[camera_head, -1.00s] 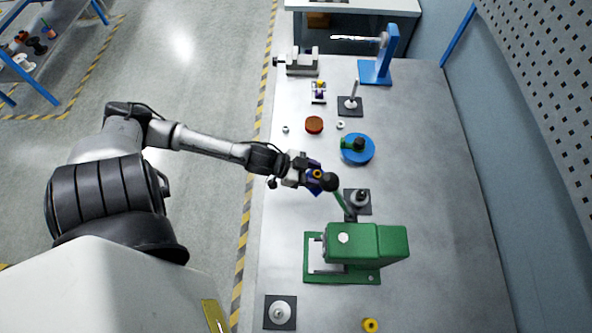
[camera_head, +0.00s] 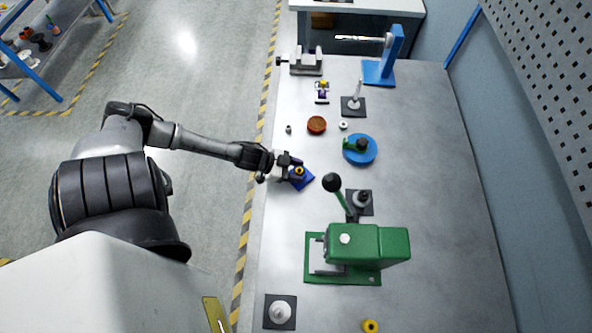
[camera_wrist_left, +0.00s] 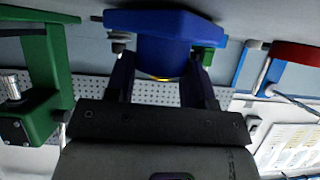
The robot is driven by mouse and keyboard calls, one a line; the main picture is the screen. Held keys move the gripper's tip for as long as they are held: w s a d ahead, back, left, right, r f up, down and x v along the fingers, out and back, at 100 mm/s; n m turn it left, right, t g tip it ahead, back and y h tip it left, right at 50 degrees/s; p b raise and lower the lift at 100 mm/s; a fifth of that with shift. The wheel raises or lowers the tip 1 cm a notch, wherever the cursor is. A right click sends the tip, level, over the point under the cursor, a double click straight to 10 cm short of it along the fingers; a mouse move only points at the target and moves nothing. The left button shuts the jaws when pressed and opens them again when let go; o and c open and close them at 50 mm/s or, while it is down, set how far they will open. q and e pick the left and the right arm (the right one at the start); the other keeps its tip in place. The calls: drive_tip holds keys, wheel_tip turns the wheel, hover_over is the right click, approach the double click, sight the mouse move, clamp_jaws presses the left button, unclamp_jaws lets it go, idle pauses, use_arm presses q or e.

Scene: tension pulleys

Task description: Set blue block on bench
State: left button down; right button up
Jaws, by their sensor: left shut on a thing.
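The blue block (camera_head: 302,180) has a flat square blue base and a yellow ring on its upper part. My right gripper is not in view.
The green press (camera_head: 365,245) with its black-knobbed lever (camera_head: 332,182) stands close to the right. A blue disc (camera_head: 360,150), a brown disc (camera_head: 316,125) and a grey vise (camera_head: 306,62) lie farther back. The bench's right side is clear.

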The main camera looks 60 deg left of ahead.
use_arm(q)
drive_tip(key=shift+f, duration=0.15)
drive_tip(key=shift+c, duration=2.4)
unclamp_jaws()
